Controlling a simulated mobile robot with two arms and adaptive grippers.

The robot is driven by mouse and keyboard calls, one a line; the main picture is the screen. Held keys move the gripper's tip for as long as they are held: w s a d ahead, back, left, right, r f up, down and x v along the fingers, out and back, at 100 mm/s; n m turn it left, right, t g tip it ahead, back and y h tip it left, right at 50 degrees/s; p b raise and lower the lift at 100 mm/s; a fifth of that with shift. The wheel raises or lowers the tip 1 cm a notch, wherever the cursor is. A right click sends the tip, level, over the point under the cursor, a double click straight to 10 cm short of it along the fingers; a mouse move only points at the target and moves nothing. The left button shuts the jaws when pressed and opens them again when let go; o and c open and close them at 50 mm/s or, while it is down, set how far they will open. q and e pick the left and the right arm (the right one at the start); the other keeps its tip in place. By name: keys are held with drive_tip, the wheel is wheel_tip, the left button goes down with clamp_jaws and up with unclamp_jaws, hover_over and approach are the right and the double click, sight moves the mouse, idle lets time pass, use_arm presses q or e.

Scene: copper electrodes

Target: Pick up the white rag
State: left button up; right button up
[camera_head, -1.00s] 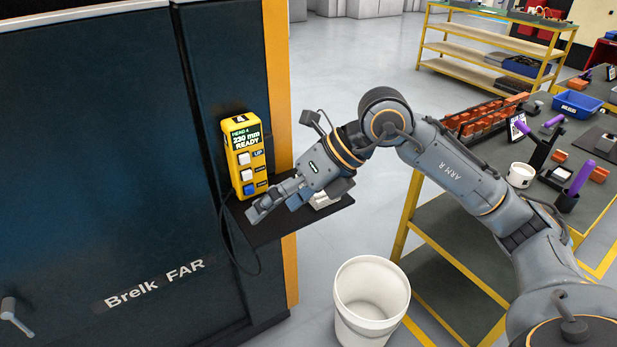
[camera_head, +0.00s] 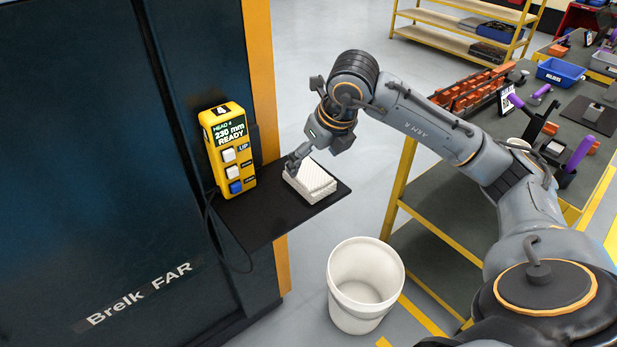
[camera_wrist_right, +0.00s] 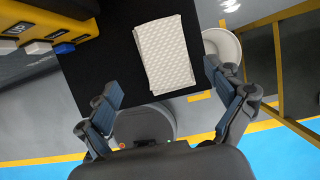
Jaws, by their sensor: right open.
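The white rag (camera_head: 314,182) lies folded in a flat, textured stack on the black shelf (camera_head: 262,226) at the machine's side. In the right wrist view the rag (camera_wrist_right: 166,55) lies ahead of the fingers, on the dark shelf (camera_wrist_right: 100,50). My right gripper (camera_head: 297,163) is at the rag's far left edge in the head view, partly hidden by its own wrist. In the wrist view its two blue-padded fingers (camera_wrist_right: 165,95) are spread wide with nothing between them. I cannot tell if they touch the rag. My left gripper is in neither view.
A white bin (camera_head: 364,285) stands on the floor below. A workbench (camera_head: 575,130) with electrodes and trays is at the right. The floor behind the shelf is clear.

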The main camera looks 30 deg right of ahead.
sight(310, 173)
drive_tip(key=shift+x, duration=0.95)
drive_tip(key=shift+w+d+f+p, duration=0.15)
drive_tip(key=shift+w+f+p, duration=0.1)
drive_tip(key=shift+f, duration=0.35)
drive_tip(key=shift+w+d+f+p, duration=0.2)
drive_tip(key=shift+w+f, duration=0.1)
drive_tip(key=shift+f, duration=0.25)
drive_tip(key=shift+w+f, duration=0.1)
drive_tip(key=shift+f, duration=0.2)
use_arm(q)
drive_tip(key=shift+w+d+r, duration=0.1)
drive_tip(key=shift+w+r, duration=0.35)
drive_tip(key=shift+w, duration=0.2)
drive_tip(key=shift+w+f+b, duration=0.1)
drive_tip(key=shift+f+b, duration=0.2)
drive_tip(key=shift+b, duration=0.1)
use_arm(e)
drive_tip(key=shift+f, duration=0.25)
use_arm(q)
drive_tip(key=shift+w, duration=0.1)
use_arm(e)
drive_tip(key=c, duration=1.2)
